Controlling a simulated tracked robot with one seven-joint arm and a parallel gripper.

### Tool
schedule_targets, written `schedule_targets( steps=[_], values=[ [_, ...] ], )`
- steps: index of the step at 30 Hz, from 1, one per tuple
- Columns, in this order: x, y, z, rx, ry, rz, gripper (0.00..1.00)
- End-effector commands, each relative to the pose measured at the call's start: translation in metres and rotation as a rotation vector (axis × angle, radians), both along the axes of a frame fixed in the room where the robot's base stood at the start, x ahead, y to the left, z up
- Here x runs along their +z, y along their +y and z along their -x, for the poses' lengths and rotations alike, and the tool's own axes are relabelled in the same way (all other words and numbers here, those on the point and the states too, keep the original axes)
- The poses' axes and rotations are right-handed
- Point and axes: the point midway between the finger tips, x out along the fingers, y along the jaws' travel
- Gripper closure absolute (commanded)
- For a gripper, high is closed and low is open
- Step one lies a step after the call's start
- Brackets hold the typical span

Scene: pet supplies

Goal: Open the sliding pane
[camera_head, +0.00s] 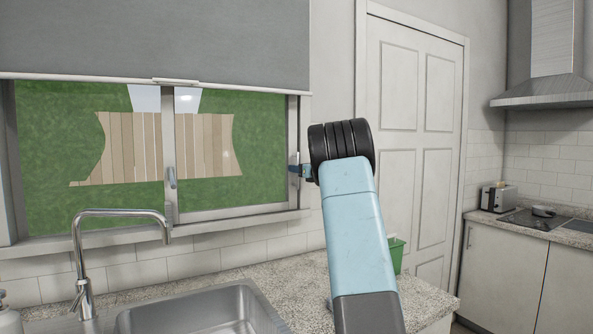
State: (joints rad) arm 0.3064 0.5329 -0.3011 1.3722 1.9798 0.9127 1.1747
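The window has two panes beneath a grey blind, with green ground outside. The right pane (262,160) meets the left pane (50,140) at a grey upright frame near the middle. A small grey handle (171,177) is on that upright. My arm rises at the right of the window. Its dark and blue end, my gripper (297,170), shows at the window's right frame, well right of the handle. The rest of the gripper is hidden behind my arm, so its fingers and any contact with the frame cannot be made out.
A chrome tap (120,213) and steel sink (200,310) lie below the window. The grey blind (150,35) covers the window's top. A green container (397,253) stands on the counter, partly behind my arm. A white door (420,130) is to the right.

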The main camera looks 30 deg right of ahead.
Motion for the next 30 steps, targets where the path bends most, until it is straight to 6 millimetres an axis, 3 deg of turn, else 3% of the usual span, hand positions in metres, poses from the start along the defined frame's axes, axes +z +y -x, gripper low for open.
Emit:
schedule_targets(
  steps=[6, 17, 27, 28, 30],
  values=[
    [0.0, 0.0, 0.0, 0.0, 0.0, 0.0, 0.67],
    [0.001, 0.001, 0.0, 0.001, -0.001, 0.0, 1.0],
    [0.001, 0.001, 0.0, 0.001, -0.001, 0.0, 1.0],
    [0.002, 0.011, 0.001, 0.002, -0.001, -0.001, 1.0],
    [0.001, 0.005, 0.0, 0.001, -0.001, 0.0, 1.0]
  ],
)
